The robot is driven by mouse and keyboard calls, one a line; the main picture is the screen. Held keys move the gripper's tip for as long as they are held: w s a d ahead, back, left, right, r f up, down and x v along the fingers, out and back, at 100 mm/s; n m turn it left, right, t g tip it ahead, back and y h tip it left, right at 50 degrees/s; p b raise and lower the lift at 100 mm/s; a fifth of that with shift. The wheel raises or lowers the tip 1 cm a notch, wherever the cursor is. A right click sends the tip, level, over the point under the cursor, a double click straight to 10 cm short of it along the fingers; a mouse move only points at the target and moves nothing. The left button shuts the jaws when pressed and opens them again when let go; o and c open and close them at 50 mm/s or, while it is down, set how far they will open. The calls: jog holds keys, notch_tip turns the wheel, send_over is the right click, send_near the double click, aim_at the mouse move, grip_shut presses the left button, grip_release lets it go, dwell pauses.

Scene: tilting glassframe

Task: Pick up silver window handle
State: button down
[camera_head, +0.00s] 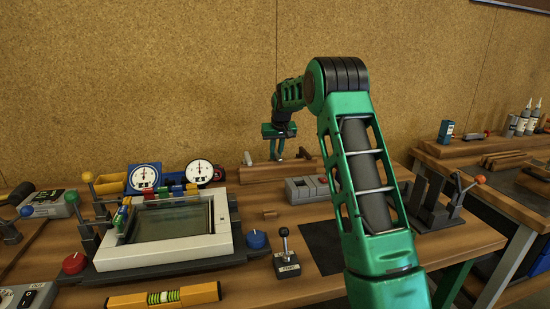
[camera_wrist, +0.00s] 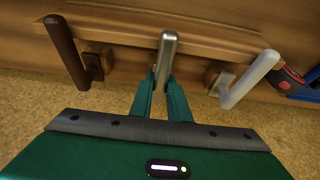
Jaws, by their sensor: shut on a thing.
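In the wrist view three window handles show along a wooden rail (camera_wrist: 215,35). The silver handle (camera_wrist: 166,50) is in the middle, a dark brown handle (camera_wrist: 65,50) is at left and a white handle (camera_wrist: 250,78) is at right. My gripper (camera_wrist: 161,80) has its two green fingers shut on the silver handle's lower part. My fingers partly hide that part, so I cannot tell whether it still touches the rail. In the head view my gripper (camera_head: 276,155) points down at the wooden rail (camera_head: 262,173) near the back wall; the silver handle is too small to make out there.
On the bench, a white-framed glass panel (camera_head: 108,256) sits left, with two dial gauges (camera_head: 199,172) behind it. A grey block (camera_head: 304,190), a lever switch (camera_head: 286,262) and a yellow level (camera_head: 165,297) lie nearby.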

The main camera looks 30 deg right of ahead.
jog(key=shift+r, duration=0.65)
notch_tip(320, 180, up, 2)
jog(key=shift+r, duration=0.25)
jog(key=s+a+r, duration=0.1)
jog(key=a+r, duration=1)
jog(key=shift+s+a+r, duration=0.25)
jog(key=shift+s+r, duration=0.05)
jog(key=shift+s, duration=0.05)
dwell(0.4)
